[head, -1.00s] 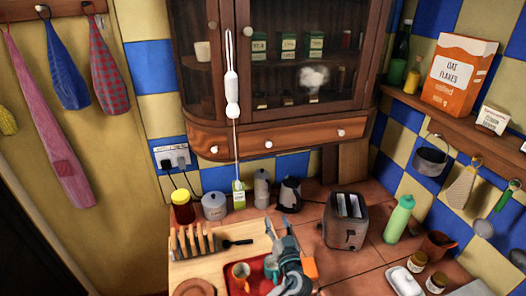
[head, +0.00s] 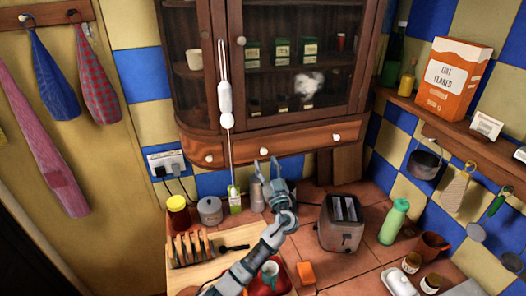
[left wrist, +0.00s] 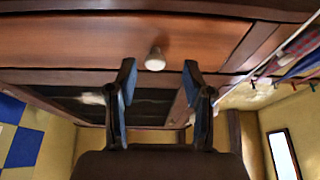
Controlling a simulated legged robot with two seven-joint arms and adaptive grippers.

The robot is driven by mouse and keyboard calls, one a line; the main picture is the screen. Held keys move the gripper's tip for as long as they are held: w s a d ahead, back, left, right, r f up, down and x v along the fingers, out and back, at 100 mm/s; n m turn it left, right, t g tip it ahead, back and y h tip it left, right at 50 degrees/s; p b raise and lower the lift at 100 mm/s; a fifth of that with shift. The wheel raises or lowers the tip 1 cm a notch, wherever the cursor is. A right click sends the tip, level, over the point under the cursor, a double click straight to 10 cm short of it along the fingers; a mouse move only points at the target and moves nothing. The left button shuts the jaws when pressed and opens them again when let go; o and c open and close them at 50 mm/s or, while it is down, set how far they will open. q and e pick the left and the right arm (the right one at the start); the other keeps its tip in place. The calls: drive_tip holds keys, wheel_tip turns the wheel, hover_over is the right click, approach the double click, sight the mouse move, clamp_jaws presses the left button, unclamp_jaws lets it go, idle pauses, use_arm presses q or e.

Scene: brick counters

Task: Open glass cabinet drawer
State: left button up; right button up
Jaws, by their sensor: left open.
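The glass cabinet (head: 285,70) hangs on the back wall. Its wooden drawer (head: 305,140) runs along the bottom, below the glass doors, and looks closed. The drawer has a pale knob (head: 268,145) near the middle. My left gripper (head: 266,167) is open and empty, just below that knob, fingers pointing up at the drawer. In the left wrist view the knob (left wrist: 155,60) shows between the two fingertips (left wrist: 159,72), against the brown drawer front (left wrist: 90,40). The fingers are not closed on it; the remaining gap is hard to judge. My right gripper is not in view.
A white corded object (head: 225,95) hangs in front of the cabinet's left part. Below stand a toaster (head: 341,225), a green bottle (head: 394,222), jars and a wooden board (head: 195,268) on the tiled counter.

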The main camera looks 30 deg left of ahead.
sight(266, 152)
use_arm(q)
drive_tip(key=x, duration=0.3)
drive_tip(key=shift+r+p, duration=0.1)
drive_tip(key=shift+p, duration=0.25)
drive_tip(key=shift+w+r, duration=0.15)
drive_tip(key=shift+w, duration=0.05)
drive_tip(key=shift+w+d+r, duration=0.2)
drive_tip(key=shift+d+r, duration=0.05)
drive_tip(key=shift+d, duration=0.2)
drive_tip(key=shift+s+a+f, duration=0.1)
drive_tip(key=shift+a, duration=0.45)
clamp_jaws()
